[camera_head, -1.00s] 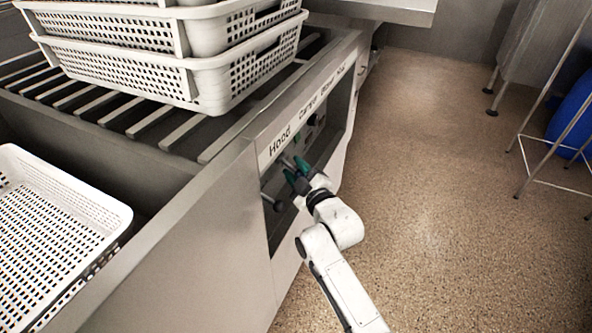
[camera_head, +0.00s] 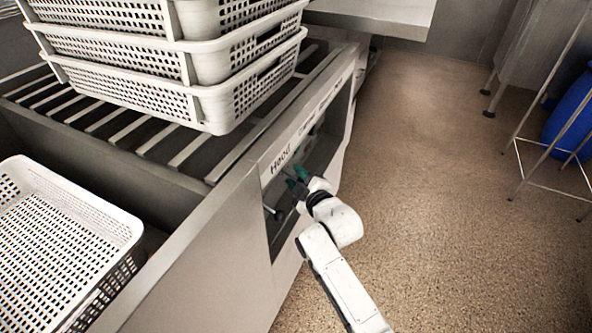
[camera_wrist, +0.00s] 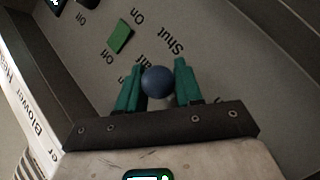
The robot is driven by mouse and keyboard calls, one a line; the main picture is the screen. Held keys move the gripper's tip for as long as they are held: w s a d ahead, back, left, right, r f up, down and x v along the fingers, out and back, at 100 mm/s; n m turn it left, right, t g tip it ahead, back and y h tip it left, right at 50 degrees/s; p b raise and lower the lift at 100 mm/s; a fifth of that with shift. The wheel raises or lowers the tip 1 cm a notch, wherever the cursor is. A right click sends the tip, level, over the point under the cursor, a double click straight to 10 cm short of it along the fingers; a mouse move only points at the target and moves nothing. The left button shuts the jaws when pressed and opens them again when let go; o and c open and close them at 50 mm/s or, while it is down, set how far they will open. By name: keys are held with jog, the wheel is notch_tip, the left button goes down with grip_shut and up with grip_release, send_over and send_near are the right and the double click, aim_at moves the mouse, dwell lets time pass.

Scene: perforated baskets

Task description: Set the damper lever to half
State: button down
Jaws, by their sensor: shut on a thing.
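A dark blue ball knob (camera_wrist: 157,82), seemingly the damper lever's, sits between the green fingers of my gripper in the wrist view. My gripper (camera_wrist: 155,86) is shut on it. The printed words "Shut" (camera_wrist: 170,50) and a partly covered "alf" show on the panel beyond the knob. The lever's shaft and pivot are mostly hidden by the knob and gripper. In the head view my gripper (camera_head: 294,181) is at the recessed panel under the "Hood" label (camera_head: 281,159); the held knob cannot be made out there.
A green switch (camera_wrist: 120,38) marked On and Off lies near the knob. Another dark lever (camera_head: 273,212) sticks out left of my gripper. Stacked white baskets (camera_head: 190,105) stand on the slatted top; another basket (camera_head: 128,232) is at left.

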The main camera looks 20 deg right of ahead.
jog(key=shift+s+r+n+g+h+p, duration=0.1)
jog(key=shift+r+n+g+h+p, duration=0.6)
jog(key=shift+p, duration=1.65)
jog(key=shift+r+g, duration=0.1)
jog(key=shift+g, duration=0.3)
jog(key=shift+p, duration=0.45)
jog(key=c, duration=0.9)
grip_release()
jog(key=p+v, duration=0.3)
jog(key=v, duration=0.7)
jog(key=shift+s+d+r, duration=0.15)
jog(key=shift+s+r, duration=0.1)
jog(key=shift+s, duration=0.05)
